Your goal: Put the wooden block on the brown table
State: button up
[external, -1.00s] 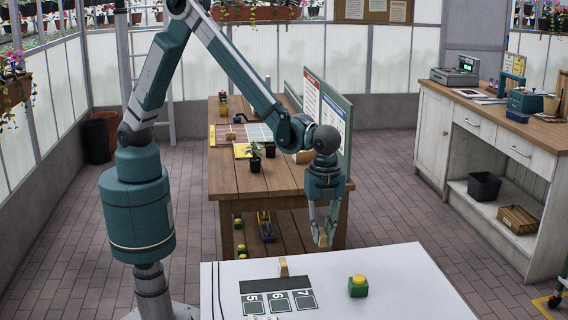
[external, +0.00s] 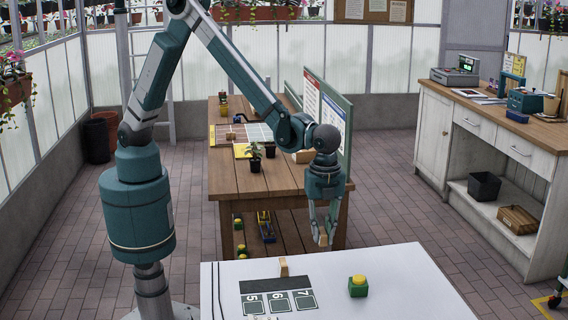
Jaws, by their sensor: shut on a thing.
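My gripper (external: 321,234) points down and is shut on a small wooden block (external: 323,240), held between its fingertips. It hangs in the air near the front right end of the brown table (external: 228,180), by the back edge of the white table (external: 390,275) as seen in the picture. The brown table is a long wooden one with a lower shelf. Another small wooden block (external: 283,266) stands on the white table, to the left of my gripper.
A green block with a yellow top (external: 358,286) and a numbered dark mat (external: 277,299) are on the white table. The brown table holds a potted seedling (external: 255,158), a grid board (external: 258,134) and an upright sign board (external: 327,115). Its front left top is clear.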

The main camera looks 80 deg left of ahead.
jog(key=w+a+n, duration=0.3)
jog(key=w+a, duration=0.1)
jog(key=a, duration=0.9)
jog(key=w+a+n+b, duration=0.1)
jog(key=w+a+n, duration=0.3)
jog(key=a, duration=0.9)
jog(key=w+a+n, duration=0.1)
jog(key=w+a, duration=0.4)
jog(key=a, duration=0.8)
jog(key=s+a+n, duration=0.3)
jog(key=a, duration=1)
jog(key=s+a+n, duration=0.3)
jog(key=a, duration=1)
jog(key=s+a+n+b, duration=0.1)
jog(key=s+a+n, duration=0.2)
jog(key=a, duration=1.1)
jog(key=shift+s+r+n, duration=0.15)
jog(key=shift+s+n, duration=0.1)
jog(key=shift+n, duration=0.25)
jog(key=shift+f+b, duration=0.55)
jog(key=shift+f, duration=2.6)
